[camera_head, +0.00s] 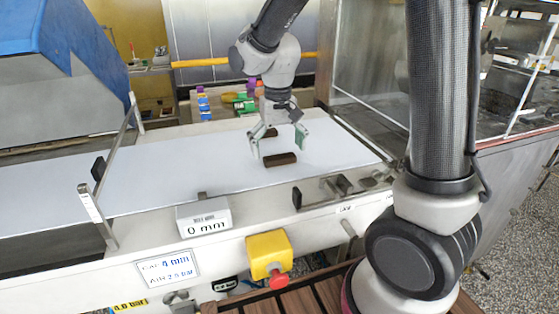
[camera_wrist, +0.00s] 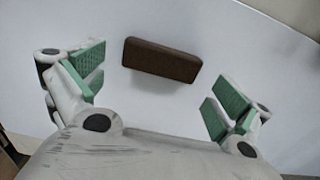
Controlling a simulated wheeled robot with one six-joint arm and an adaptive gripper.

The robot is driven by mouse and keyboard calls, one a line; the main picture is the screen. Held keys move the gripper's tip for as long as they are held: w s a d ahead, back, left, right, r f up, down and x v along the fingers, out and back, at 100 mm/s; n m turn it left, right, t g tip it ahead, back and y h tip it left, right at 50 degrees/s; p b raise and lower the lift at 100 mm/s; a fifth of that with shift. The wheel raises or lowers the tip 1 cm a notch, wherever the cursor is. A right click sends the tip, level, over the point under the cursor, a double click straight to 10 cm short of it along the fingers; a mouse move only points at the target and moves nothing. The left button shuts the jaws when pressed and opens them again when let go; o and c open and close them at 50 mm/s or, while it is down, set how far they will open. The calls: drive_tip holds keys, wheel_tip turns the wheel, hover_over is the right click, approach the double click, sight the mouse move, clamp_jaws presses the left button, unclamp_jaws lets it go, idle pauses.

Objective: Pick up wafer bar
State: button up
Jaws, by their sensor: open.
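A dark brown wafer bar (camera_head: 279,159) lies flat on the white belt (camera_head: 190,160) in the head view. The bar (camera_wrist: 162,60) also shows whole in the wrist view, slightly tilted, beyond and between the fingers. My gripper (camera_head: 278,142) is open and empty above the belt, close to the bar. In the wrist view its green-padded fingers (camera_wrist: 155,92) stand wide apart, with the bar not between the pads.
Metal guide rails (camera_head: 105,205) stand at the belt's left. A small box reading 0 mm (camera_head: 204,217) and a yellow box with a red button (camera_head: 269,256) sit on the front side. Several coloured packs (camera_head: 244,103) stand behind the belt. The left belt stretch is clear.

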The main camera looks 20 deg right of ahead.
drive_tip(key=shift+f, duration=0.65)
drive_tip(key=c, duration=0.9)
drive_tip(key=shift+o, duration=0.2)
drive_tip(key=shift+r, duration=0.1)
